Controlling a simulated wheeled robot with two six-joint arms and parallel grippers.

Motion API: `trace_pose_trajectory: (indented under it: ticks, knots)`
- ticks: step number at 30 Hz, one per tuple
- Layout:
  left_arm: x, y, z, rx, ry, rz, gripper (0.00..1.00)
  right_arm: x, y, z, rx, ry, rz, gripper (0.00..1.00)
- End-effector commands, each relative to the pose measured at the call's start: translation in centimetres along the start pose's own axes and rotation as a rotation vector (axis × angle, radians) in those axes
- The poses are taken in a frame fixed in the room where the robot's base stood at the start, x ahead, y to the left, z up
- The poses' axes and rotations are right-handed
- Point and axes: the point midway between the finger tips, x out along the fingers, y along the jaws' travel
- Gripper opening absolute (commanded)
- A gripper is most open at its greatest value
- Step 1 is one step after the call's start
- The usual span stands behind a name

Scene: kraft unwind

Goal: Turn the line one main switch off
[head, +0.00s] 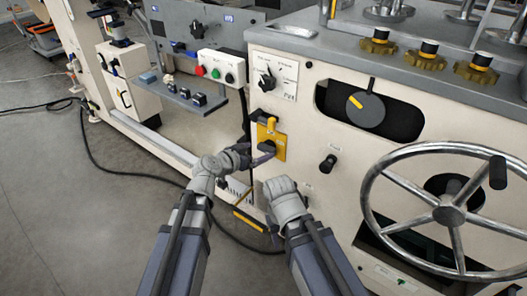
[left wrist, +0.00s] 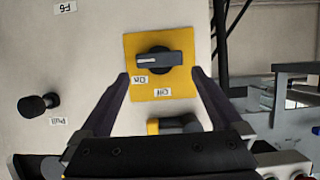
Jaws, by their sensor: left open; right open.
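The line one main switch appears to be the black rotary knob (head: 267,147) on a yellow plate (head: 281,148) on the cream machine's front. In the left wrist view the knob (left wrist: 165,62) lies level in the picture, a pale stripe on its left half. "On" and "Off" labels show upside down on the plate (left wrist: 158,42). My left gripper (head: 259,148) is open, its fingertips (left wrist: 160,74) on either side of the plate and apart from the knob. My right gripper (head: 284,197) is lower, near the machine's front; its fingers are hidden behind the wrist.
A yellow and black part (left wrist: 174,125) sits beside the plate. Another rotary switch (head: 266,80) is above, a black pull knob (head: 328,163) to the right. A large handwheel (head: 449,214) stands out at right. A button box (head: 217,70) is at left. A cable (head: 92,150) crosses the floor.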

Motion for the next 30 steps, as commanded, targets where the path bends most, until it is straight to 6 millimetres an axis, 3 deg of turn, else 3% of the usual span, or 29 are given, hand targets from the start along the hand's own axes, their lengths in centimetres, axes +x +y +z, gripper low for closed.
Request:
trace_pose_trajectory:
  ticks: [3, 7, 17, 30]
  knots:
    - [2.4, 0.0, 0.2, 0.001, 0.0, 0.003, 1.0, 1.1, -0.1, -0.1, 0.002, 0.0, 0.0, 0.5]
    - [3.9, -0.1, 0.1, 0.0, 0.0, 0.001, 1.0, 1.6, -0.2, -0.1, 0.004, 0.0, 0.0, 0.5]
    - [4.2, 0.1, 0.0, 0.0, 0.0, 0.001, 0.99, 1.6, -0.2, -0.1, 0.004, 0.0, 0.0, 0.5]
    - [4.2, 0.0, 0.0, 0.0, -0.001, 0.001, 0.49, 1.6, -0.2, -0.1, 0.004, 0.0, 0.0, 0.5]
